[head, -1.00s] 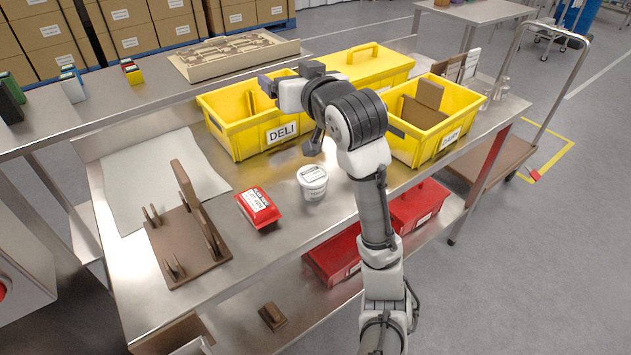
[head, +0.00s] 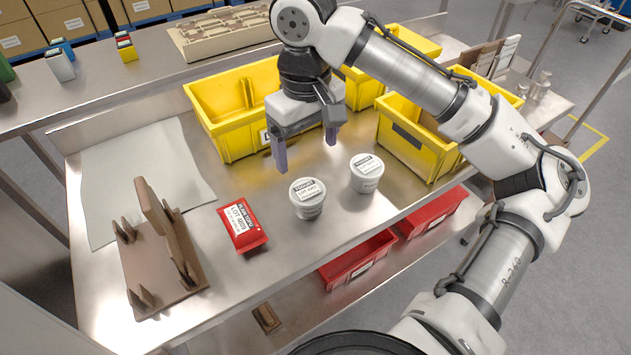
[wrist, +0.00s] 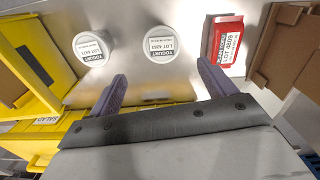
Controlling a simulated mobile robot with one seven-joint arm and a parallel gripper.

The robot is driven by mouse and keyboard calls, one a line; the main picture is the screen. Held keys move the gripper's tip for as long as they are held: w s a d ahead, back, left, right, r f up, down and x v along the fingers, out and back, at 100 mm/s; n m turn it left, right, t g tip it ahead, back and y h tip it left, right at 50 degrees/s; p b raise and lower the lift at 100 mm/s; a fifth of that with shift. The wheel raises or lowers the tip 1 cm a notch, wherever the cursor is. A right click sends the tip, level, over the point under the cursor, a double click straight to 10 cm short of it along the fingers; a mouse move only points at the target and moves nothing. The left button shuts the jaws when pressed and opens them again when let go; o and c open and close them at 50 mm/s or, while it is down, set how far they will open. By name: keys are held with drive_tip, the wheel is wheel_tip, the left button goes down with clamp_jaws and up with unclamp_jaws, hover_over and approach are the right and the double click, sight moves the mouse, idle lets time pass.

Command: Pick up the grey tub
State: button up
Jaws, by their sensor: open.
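Two pale grey-white lidded tubs labelled YOGURT stand upright on the steel bench and look alike. In the head view one tub (head: 307,198) is nearer the red packet, and the other tub (head: 366,174) is to its right. In the wrist view the first tub (wrist: 162,44) is at top centre, and the second tub (wrist: 92,48) is to its left. My gripper (head: 306,157) is open and empty, pointing down above the bench, behind the tubs in the head view. In the wrist view its fingertips (wrist: 161,72) are apart, with the first tub beyond the gap between them.
A red packet (head: 242,228) lies left of the tubs, near a brown rack (head: 155,255). Yellow bins (head: 228,148) (head: 408,150) stand behind and to the right. A pale mat (head: 145,170) covers the left. Red bins (head: 358,262) sit below the bench edge.

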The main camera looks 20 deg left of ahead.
sight(307, 190)
wheel_tip(307, 190, down, 8)
drive_tip(key=shift+s+f, duration=0.15)
drive_tip(key=shift+a+f+p, duration=0.1)
drive_tip(key=shift+f+p, duration=0.7)
drive_tip(key=shift+f, duration=1.85)
drive_tip(key=c, duration=1)
drive_tip(key=shift+r, duration=0.15)
wheel_tip(307, 190, up, 20)
drive_tip(key=shift+f+b, duration=0.1)
drive_tip(key=shift+b, duration=0.5)
